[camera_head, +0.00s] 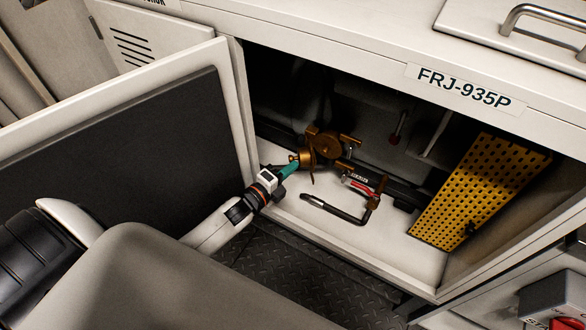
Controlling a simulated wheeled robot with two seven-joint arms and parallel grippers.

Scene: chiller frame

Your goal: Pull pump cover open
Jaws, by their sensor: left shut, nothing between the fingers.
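A brass-coloured pump (327,145) sits inside the open cabinet, against its back left part. It has a round face and short stubs; I cannot tell which part is its cover. My left gripper (293,165) reaches in from the left, past the open door, with teal fingers. It is shut with nothing between its fingers. Its tips are at the lower left of the pump, beside a small brass knob-like part (305,157); I cannot tell if they touch. My right gripper is not in view.
A dark bent handle (335,209) and a red-handled part (361,188) lie right of my gripper. A yellow perforated panel (480,190) leans at the right. The white cabinet floor (380,240) is clear in front.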

